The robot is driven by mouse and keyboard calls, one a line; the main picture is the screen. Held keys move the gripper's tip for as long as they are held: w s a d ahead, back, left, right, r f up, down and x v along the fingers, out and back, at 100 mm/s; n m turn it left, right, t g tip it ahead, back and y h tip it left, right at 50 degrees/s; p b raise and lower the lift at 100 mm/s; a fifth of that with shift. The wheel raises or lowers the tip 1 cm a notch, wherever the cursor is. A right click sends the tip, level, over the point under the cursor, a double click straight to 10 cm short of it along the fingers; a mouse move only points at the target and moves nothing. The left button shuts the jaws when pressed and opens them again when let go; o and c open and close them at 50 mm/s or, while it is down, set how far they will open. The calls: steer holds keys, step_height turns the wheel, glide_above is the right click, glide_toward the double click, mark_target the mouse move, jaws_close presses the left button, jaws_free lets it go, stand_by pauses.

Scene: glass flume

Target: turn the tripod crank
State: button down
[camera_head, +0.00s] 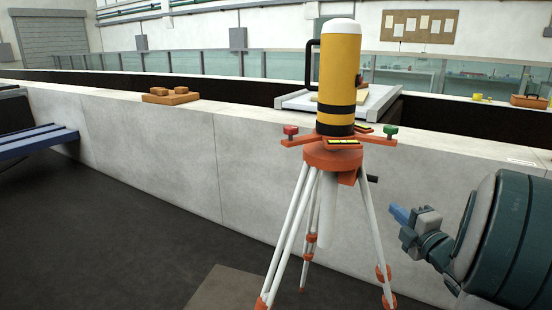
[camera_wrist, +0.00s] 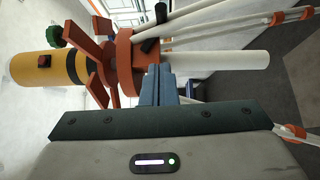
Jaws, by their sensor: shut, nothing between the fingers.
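The tripod (camera_head: 335,155) has an orange head and white legs with orange clamps, and carries a yellow cylinder (camera_head: 339,75) with black bands. Its small black crank (camera_head: 372,179) sticks out to the right below the head. In the wrist view the tripod lies sideways, with the black crank (camera_wrist: 151,45) near the orange head (camera_wrist: 124,62). My gripper (camera_head: 399,214) is to the right of the crank, apart from it in the head view. Its blue fingers (camera_wrist: 157,72) are shut and empty, pointing toward the tripod just below the crank in the wrist view.
A concrete wall (camera_head: 240,140) runs behind the tripod, with a wooden block piece (camera_head: 171,96) on top. A blue bench (camera_head: 35,140) stands at the left. The dark floor (camera_head: 110,220) left of the tripod is clear. Tripod legs spread near my gripper.

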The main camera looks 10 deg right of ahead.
steer(key=s+a+r+m+g+h+p, duration=0.1)
steer(key=s+a+m+g+h+p, duration=0.1)
steer(key=s+a+m+g+p, duration=0.2)
steer(key=s+a+m+g+h+p, duration=0.2)
steer(key=s+a+m+g+p, duration=0.2)
steer(key=a+m, duration=0.6)
steer(key=s+m+g, duration=0.1)
steer(key=m+g, duration=0.1)
steer(key=shift+r+m+g+h, duration=0.3)
steer(key=shift+r+m+h, duration=0.1)
steer(key=c, duration=2)
jaws_free()
steer(key=s+a+m+g, duration=0.1)
steer(key=s+a, duration=0.1)
steer(key=s, duration=0.1)
steer(key=s+a+m+g+y+p, duration=0.1)
steer(key=s+a+g, duration=0.1)
steer(key=s+a, duration=0.1)
steer(key=s+a+m+g+y+p, duration=0.1)
steer(key=s+a, duration=0.2)
steer(key=s, duration=0.1)
steer(key=shift+s+a+f+g, duration=0.2)
steer(key=shift+s+a+g, duration=0.1)
steer(key=shift+s, duration=0.1)
steer(key=o, duration=0.6)
steer(key=shift+s+a+y, duration=0.1)
steer(key=shift+s+y, duration=0.15)
steer(key=shift+y, duration=0.05)
